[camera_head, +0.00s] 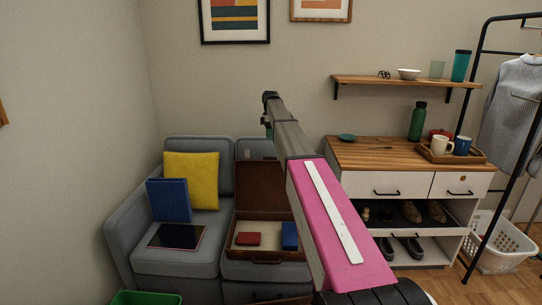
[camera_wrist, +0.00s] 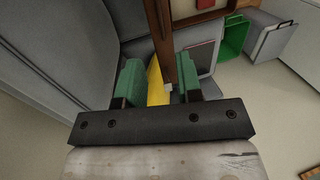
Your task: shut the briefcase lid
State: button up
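The brown briefcase lies open on the grey sofa in the head view. Its lid (camera_head: 260,186) stands raised at the back, and its base (camera_head: 258,256) holds a red box (camera_head: 248,239) and a blue box (camera_head: 290,235). My arm hides the right part of the briefcase. My gripper (camera_wrist: 163,90) has green fingers, spread apart with nothing gripped. In the wrist view, a brown strip that looks like the lid's edge (camera_wrist: 160,35) runs toward the gap between the fingers. I cannot tell whether it touches them.
A yellow cushion (camera_head: 205,180), blue book (camera_head: 168,200) and dark tablet (camera_head: 177,237) are on the sofa left of the briefcase. A green bin (camera_head: 146,298) stands in front. A wooden-topped cabinet (camera_head: 385,152) with a tray (camera_head: 470,160) and mugs is to the right.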

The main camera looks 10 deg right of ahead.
jog(key=x, duration=1)
jog(key=shift+f, duration=0.2)
grip_shut()
